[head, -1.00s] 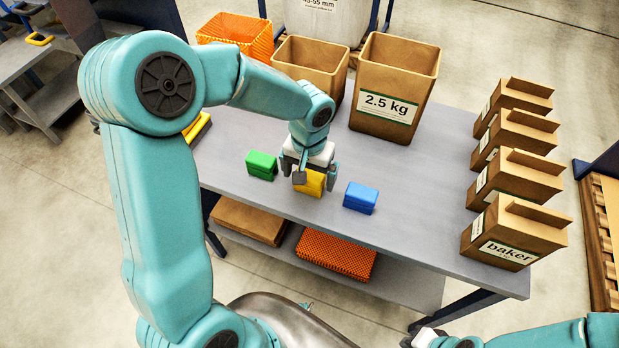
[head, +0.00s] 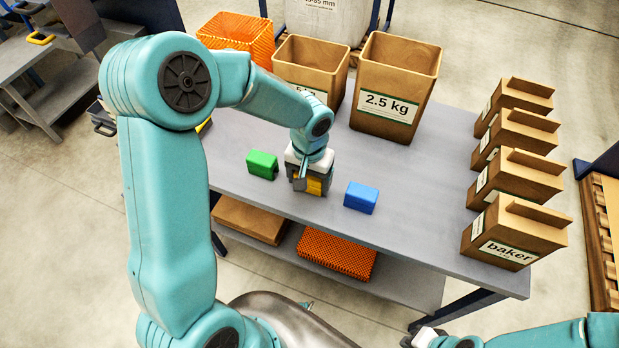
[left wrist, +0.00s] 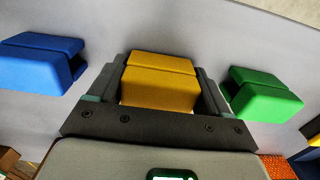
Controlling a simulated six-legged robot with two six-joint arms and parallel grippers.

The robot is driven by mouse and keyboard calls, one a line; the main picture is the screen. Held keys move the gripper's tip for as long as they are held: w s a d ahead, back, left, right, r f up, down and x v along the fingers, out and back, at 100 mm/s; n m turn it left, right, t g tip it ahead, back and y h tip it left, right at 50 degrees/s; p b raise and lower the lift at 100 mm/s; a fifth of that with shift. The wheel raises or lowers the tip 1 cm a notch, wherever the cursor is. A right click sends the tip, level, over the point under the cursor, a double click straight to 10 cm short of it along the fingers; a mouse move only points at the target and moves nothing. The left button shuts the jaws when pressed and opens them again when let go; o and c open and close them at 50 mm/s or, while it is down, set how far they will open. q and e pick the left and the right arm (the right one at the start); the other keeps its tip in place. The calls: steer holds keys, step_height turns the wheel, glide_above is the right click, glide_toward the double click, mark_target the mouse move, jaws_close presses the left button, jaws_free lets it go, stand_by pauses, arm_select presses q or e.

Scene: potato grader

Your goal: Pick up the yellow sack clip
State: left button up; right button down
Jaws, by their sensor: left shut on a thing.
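The yellow sack clip (head: 314,186) is a small block at the middle of the grey table, between a green clip (head: 262,165) and a blue clip (head: 361,197). My left gripper (head: 311,182) comes down from above and is shut on it. In the left wrist view the yellow clip (left wrist: 160,82) sits between the two dark fingers, with the blue clip (left wrist: 42,64) on the left and the green clip (left wrist: 265,94) on the right. I cannot tell whether it is clear of the table. My right gripper (head: 425,338) shows only partly at the bottom edge.
Two open paper sacks, one marked 2.5 kg (head: 396,88), and an orange crate (head: 237,36) stand along the back. Several brown "baker" bags (head: 503,238) line the right end. The grey table (head: 420,190) is bare between the clips and these bags.

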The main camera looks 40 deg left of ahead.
arm_select(q)
step_height(320, 180, up, 20)
steer(key=p, duration=0.1)
steer(key=shift+f, duration=0.15)
steer(key=shift+d, duration=0.15)
stand_by(0.8)
